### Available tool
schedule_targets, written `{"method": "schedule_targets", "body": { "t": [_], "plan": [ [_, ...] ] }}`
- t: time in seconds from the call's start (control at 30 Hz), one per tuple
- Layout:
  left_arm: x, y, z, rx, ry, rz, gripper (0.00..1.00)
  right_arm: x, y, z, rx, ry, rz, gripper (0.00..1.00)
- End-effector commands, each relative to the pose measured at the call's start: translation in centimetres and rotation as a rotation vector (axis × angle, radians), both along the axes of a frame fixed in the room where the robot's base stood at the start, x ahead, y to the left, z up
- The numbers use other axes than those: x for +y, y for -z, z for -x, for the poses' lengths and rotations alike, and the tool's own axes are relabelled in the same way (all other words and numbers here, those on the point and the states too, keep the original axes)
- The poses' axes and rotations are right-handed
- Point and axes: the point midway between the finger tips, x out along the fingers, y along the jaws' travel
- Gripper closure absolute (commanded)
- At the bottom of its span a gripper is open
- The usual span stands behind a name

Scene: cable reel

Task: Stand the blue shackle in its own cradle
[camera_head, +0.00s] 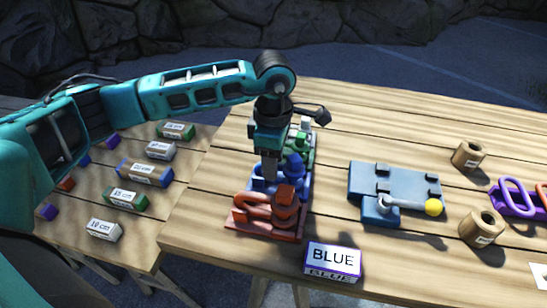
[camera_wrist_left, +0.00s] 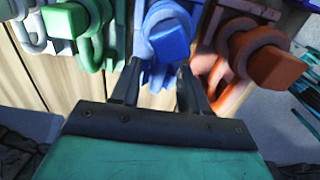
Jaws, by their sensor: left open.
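The blue shackle (camera_head: 294,166) is at the blue cradle (camera_head: 262,184), between the red and green ones. In the left wrist view the blue shackle (camera_wrist_left: 168,38) shows its square pin head just beyond my fingertips; I cannot tell how fully it is seated. My left gripper (camera_head: 269,178) points down over the blue cradle and partly hides it. In the left wrist view my left gripper (camera_wrist_left: 157,82) is open, its fingers apart with nothing clearly between them. My right gripper is not in view.
The red shackle (camera_head: 284,205) is close in front, and the green shackle (camera_head: 303,141) close behind. A "BLUE" sign block (camera_head: 333,259) lies near the table's front edge. A blue-grey plate fixture (camera_head: 395,183) with a yellow-knobbed lever stands right. Labelled blocks lie on the left table.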

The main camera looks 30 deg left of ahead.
Motion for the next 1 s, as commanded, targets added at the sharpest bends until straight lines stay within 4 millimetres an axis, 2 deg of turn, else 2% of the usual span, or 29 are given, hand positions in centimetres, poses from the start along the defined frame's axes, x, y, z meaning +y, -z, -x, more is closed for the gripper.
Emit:
{"method": "schedule_targets", "body": {
  "t": [0.17,0.4,0.6,0.8,1.0],
  "plan": [
    [0.0,-2.1,-0.2,-0.008,-0.001,0.002,0.55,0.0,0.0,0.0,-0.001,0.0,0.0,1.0],
    [-0.1,-7.5,-0.2,-0.01,0.001,0.003,0.55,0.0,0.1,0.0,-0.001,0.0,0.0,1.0],
    [-0.1,-11.2,-0.1,-0.008,0.0,0.002,0.55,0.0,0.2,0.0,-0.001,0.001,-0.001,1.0],
    [0.0,-12.8,-0.1,-0.005,0.0,0.002,0.55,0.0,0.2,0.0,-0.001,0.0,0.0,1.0],
    [-0.1,-13.0,-0.1,-0.005,0.0,0.002,0.55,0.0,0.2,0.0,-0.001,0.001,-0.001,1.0]
  ]
}}
